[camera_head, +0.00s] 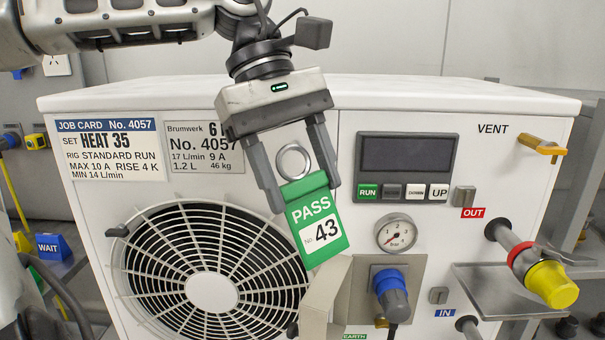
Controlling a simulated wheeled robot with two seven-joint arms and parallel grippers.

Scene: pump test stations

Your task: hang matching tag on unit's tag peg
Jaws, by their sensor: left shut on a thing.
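My left gripper (296,195) comes down from the top in front of the white unit (400,240). Its two grey fingers are shut on a green PASS tag (316,215) marked No. 43. The job card (108,147) on the unit reads No. 4057, SET HEAT 35. The rating plate (204,147) beside it is partly covered by the gripper. I cannot make out a tag peg for certain. My right gripper is not in view.
The unit's front has a display panel (406,160), a gauge (396,234), a blue-capped fitting (391,290), a yellow VENT lever (541,148) and a yellow-capped outlet (550,284) sticking out. A beige block (322,300) juts out below the tag. A blue WAIT sign (52,247) stands at left.

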